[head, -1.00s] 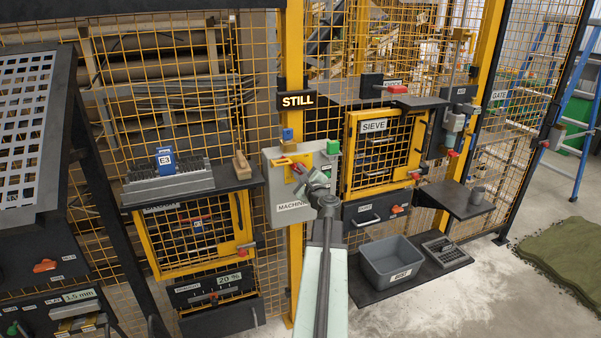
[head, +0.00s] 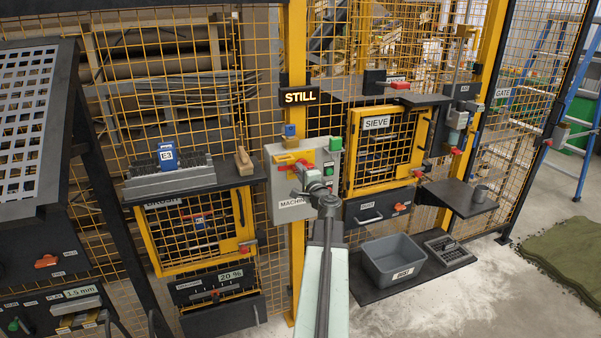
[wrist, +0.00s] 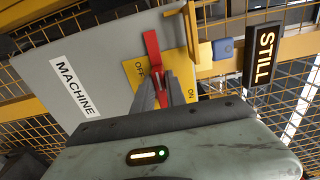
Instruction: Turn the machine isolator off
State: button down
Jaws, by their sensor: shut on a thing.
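The machine isolator is a red handle (wrist: 152,50) on a yellow plate (wrist: 134,72) with OFF and ON marks, fixed to a grey box (head: 280,200) labelled MACHINE. In the wrist view the handle lies beside the OFF mark, away from ON. In the head view it lies roughly level and points left. My gripper (wrist: 162,88) is shut on the red handle near its inner end. The fingers hide part of the handle, and my gripper also shows in front of the box in the head view (head: 298,170).
A STILL sign (head: 299,97) is on the yellow post above the box. A blue block (head: 290,130) and green button (head: 335,143) sit near the box top. The sieve cabinet (head: 347,150) is close on the right, a shelf with a brush (head: 244,161) on the left.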

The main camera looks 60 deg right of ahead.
dwell(0.5)
jog(key=c, duration=1.4)
grip_release()
jog(key=shift+o, duration=0.2)
jog(key=shift+s+a, duration=0.1)
jog(key=v, duration=0.7)
jog(key=shift+s, duration=0.2)
jog(key=shift+a, duration=0.1)
